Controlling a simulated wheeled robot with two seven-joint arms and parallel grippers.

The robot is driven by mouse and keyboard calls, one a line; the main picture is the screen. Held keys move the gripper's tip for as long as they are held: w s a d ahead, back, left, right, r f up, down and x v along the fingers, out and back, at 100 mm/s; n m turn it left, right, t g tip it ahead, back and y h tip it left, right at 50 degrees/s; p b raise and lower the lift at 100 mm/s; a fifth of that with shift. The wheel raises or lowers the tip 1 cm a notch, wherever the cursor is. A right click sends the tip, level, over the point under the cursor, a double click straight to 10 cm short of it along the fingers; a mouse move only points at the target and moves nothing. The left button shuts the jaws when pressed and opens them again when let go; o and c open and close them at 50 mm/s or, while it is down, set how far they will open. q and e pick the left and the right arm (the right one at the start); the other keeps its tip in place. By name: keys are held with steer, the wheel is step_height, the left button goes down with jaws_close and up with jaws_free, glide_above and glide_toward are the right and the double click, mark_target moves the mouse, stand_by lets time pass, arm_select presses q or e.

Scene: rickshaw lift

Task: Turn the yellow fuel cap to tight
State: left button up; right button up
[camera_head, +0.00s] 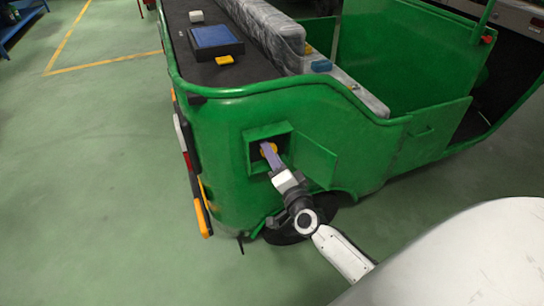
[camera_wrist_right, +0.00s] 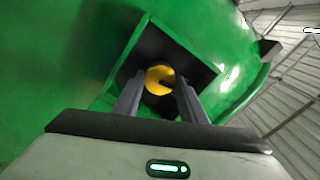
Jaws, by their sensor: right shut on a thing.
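The yellow fuel cap (camera_head: 267,148) sits inside a square recess in the green rickshaw's (camera_head: 217,150) body, with the recess's small door (camera_head: 314,160) swung open to the right. In the right wrist view the cap (camera_wrist_right: 158,78) is round with a dark slot or mark on its face. My right gripper (camera_head: 271,153) reaches into the recess from the lower right. Its two fingers (camera_wrist_right: 160,98) stand on either side of the cap and are shut on it. The cap's edges are partly hidden by the fingers. My left gripper is not in view.
A blue-topped box (camera_head: 214,40), a small yellow item (camera_head: 224,60) and a white item (camera_head: 196,17) lie on the dark rear deck. A grey wrapped seat (camera_head: 270,30) stands beside them. The green floor (camera_head: 90,170) at the left is clear.

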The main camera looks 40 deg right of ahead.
steer(key=shift+m, duration=1.2)
steer(key=o, duration=1.1)
steer(key=shift+c, duration=0.2)
steer(key=shift+s, duration=0.1)
steer(key=v, duration=1)
steer(key=shift+a, duration=0.1)
